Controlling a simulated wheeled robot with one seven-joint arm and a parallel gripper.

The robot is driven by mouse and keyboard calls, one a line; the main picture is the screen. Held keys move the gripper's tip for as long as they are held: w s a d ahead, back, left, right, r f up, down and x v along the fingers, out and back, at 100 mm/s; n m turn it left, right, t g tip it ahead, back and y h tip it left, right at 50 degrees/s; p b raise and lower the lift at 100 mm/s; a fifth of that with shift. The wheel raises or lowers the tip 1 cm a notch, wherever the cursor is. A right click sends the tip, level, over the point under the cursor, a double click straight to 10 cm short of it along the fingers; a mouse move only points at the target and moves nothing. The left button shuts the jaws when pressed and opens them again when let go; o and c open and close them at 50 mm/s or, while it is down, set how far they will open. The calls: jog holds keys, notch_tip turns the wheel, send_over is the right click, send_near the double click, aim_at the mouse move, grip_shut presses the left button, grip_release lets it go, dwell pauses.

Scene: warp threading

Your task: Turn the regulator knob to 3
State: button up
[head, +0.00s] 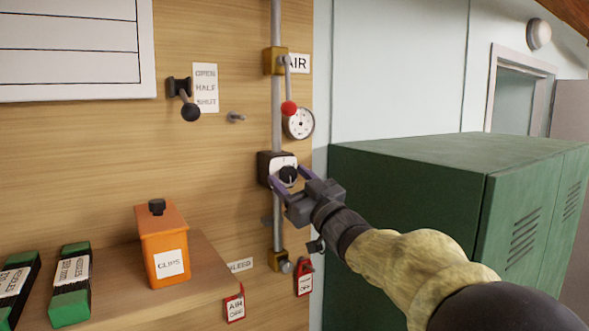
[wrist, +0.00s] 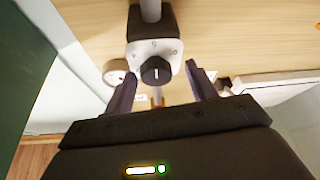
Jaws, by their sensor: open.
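The regulator is a dark box with a white dial face on the vertical pipe (head: 277,110), at the middle of the head view. Its black knob (head: 288,175) sits at the centre of the face. In the wrist view the knob (wrist: 155,71) shows a light pointer line, with small marks on the dial plate (wrist: 153,49) too blurred to read. My gripper (head: 282,182) is open in front of the regulator. In the wrist view its fingers (wrist: 160,85) stand apart on either side of the knob, with visible gaps and no contact seen.
A round gauge (head: 300,123) and a red-knobbed lever (head: 289,108) sit above the regulator. A black-knobbed lever (head: 190,112) is to the left. An orange clips box (head: 163,245) stands on the wooden shelf (head: 205,277). A green cabinet (head: 410,190) stands at right, close to my arm.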

jog(key=shift+d+r, duration=0.15)
jog(key=shift+d, duration=0.05)
jog(key=shift+c, duration=0.3)
jog(key=shift+w, duration=0.1)
jog(key=c, duration=0.9)
